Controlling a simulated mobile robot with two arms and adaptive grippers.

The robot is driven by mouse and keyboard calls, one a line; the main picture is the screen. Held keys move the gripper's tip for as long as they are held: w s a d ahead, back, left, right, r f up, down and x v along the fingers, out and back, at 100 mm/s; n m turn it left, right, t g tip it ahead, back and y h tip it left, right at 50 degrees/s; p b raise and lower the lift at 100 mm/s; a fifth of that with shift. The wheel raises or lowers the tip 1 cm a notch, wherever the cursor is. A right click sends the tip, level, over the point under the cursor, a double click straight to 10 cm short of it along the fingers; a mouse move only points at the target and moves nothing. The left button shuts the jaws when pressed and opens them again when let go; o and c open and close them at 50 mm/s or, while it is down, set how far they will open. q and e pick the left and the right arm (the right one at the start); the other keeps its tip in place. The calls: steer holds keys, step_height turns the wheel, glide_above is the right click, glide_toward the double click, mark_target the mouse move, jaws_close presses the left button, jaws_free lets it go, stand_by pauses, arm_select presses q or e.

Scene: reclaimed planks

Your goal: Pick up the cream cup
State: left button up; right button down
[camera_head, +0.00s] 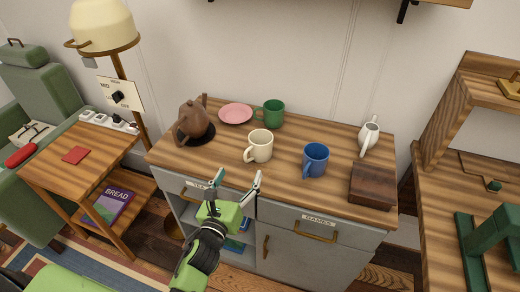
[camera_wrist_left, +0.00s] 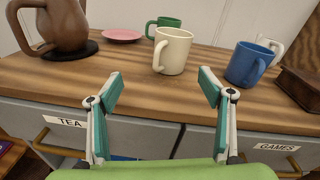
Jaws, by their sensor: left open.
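The cream cup (camera_head: 261,147) stands upright on the wooden top of a grey cabinet, its handle toward the left. It also shows in the left wrist view (camera_wrist_left: 174,52), beyond the fingertips. My left gripper (camera_head: 238,183) is open and empty in front of the cabinet's front edge, short of the cup and not touching it. In the left wrist view its two fingers (camera_wrist_left: 160,90) are spread apart, with the cup beyond the gap. My right gripper is not in view.
A blue mug (camera_head: 315,159) stands right of the cup and a green mug (camera_head: 272,114) behind it. A brown teapot (camera_head: 194,121) is at left, a pink plate (camera_head: 236,113) behind. A wooden box (camera_head: 371,187) and white jug (camera_head: 369,135) are at right. The cabinet top (camera_head: 222,159) has bare room in front.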

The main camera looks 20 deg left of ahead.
mark_target(257, 151)
arm_select(q)
steer(key=m, duration=0.1)
steer(key=d+m, duration=0.1)
steer(key=h, duration=0.1)
steer(key=shift+w+d+r+m+t, duration=0.25)
steer(key=shift+w+m+t, duration=0.05)
steer(key=shift+w+m, duration=0.1)
steer(key=w, duration=0.5)
steer(key=w+b, duration=0.1)
steer(key=w, duration=0.2)
steer(key=shift+d, duration=0.3)
steer(key=shift+w+r, duration=0.1)
steer(key=shift+w, duration=0.35)
steer(key=w+b, duration=0.1)
steer(key=w, duration=0.3)
steer(key=shift+w+d+r, duration=0.1)
steer(key=shift+w+r, duration=0.05)
steer(key=shift+w, duration=0.25)
steer(key=shift+r, duration=0.1)
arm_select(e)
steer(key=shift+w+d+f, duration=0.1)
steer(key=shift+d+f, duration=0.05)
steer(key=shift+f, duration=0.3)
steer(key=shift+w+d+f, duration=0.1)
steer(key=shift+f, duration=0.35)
arm_select(q)
steer(key=c, duration=1.4)
